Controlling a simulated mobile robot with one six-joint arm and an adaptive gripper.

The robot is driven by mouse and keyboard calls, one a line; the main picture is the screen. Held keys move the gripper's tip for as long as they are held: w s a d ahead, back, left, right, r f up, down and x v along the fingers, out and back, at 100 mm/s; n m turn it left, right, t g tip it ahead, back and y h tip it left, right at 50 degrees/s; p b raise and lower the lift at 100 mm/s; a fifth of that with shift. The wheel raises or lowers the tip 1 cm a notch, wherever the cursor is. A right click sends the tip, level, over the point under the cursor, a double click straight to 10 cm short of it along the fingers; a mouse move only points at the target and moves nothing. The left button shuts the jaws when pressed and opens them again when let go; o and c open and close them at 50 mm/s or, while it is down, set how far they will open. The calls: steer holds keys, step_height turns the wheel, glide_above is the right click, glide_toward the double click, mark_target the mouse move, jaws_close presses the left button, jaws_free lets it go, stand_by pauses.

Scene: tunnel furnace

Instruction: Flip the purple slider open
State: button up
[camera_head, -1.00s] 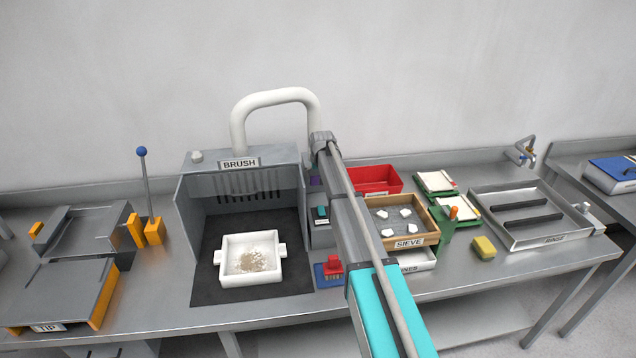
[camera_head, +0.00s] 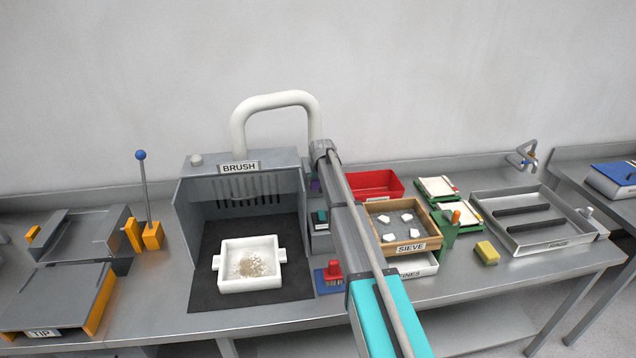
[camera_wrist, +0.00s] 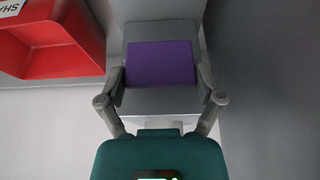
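The purple slider (camera_wrist: 160,63) is a flat purple block on a grey housing (camera_wrist: 160,102) in the wrist view. In the head view only a small purple patch (camera_head: 315,186) shows left of my arm, behind the brush hood's right side. My gripper (camera_wrist: 161,82) has its two fingers spread, one at each side of the purple block, near its lower corners. I cannot tell whether the fingers touch it. In the head view my arm hides the fingertips.
The red bin (camera_head: 372,184) stands close right of my arm; it also shows at the wrist view's upper left (camera_wrist: 55,45). The brush hood (camera_head: 240,178) is at left, with a white dish (camera_head: 232,286) inside. The sieve tray (camera_head: 432,236) lies to the right.

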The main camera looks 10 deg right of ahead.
steer(key=c, duration=0.5)
steer(key=s, duration=0.6)
steer(key=shift+s, duration=0.25)
steer(key=o, duration=1)
steer(key=shift+s, duration=0.1)
steer(key=shift+o, duration=0.2)
steer(key=shift+w, duration=0.2)
